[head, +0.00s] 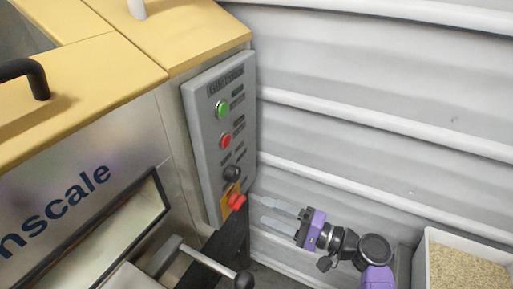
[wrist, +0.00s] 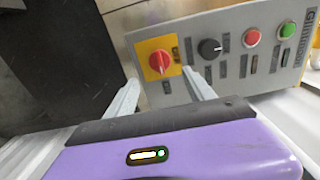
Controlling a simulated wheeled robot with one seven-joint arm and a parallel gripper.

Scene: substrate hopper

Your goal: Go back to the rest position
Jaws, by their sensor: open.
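My gripper (head: 285,212) is purple with two pale grey fingers. It is at the lower middle of the head view, to the right of the machine's control panel, with its fingers pointing left toward the panel's lower end. The fingers are apart with nothing between them. In the wrist view my gripper (wrist: 162,90) has its fingers pointing toward the grey control panel (wrist: 270,72). The red rotary switch (wrist: 159,62) on its yellow plate shows just beyond the fingertips. It also shows in the head view (head: 237,201). I cannot tell the exact gap to it.
The hopper machine (head: 90,80) with yellow top fills the left. A green button (head: 222,107), red button (head: 225,141) and black knob (head: 232,173) sit on the panel. A lever with a black ball (head: 244,280) juts out below. A bin of grain (head: 465,268) stands lower right. A ribbed wall (head: 390,90) is behind.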

